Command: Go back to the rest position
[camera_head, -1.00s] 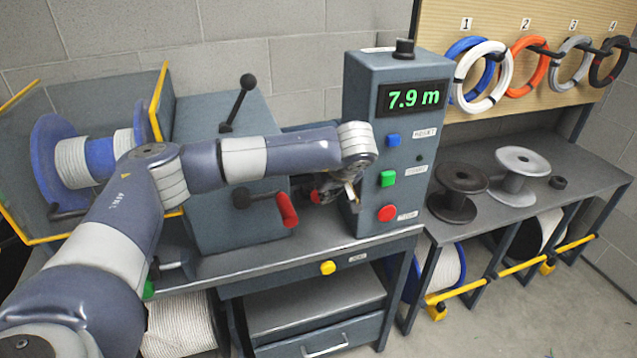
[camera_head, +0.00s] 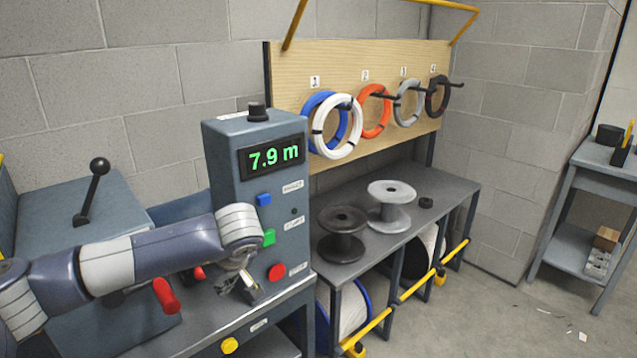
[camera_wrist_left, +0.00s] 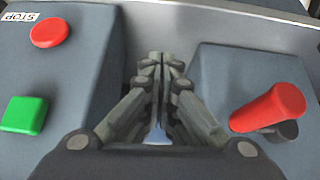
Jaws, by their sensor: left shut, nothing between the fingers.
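My left gripper (camera_head: 245,287) is in front of the lower part of the grey control box (camera_head: 228,165), near its red stop button (camera_head: 277,272) and green button (camera_head: 268,237). In the left wrist view my left gripper (camera_wrist_left: 165,60) is shut and empty, over the gap between the control box (camera_wrist_left: 75,80) and the grey machine housing (camera_wrist_left: 225,75). The red button (camera_wrist_left: 50,32) and green button (camera_wrist_left: 24,114) are on its left there, and a red handle (camera_wrist_left: 268,108) is on its right. The box display (camera_head: 272,157) reads 7.9 m. My right gripper is not in view.
The red crank handle (camera_head: 166,295) sticks out below my left forearm. A bench (camera_head: 400,232) to the right bears a black spool (camera_head: 342,235) and a grey spool (camera_head: 391,205). Coloured coils hang on a wooden board (camera_head: 290,75). Open floor (camera_head: 480,320) lies at the right.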

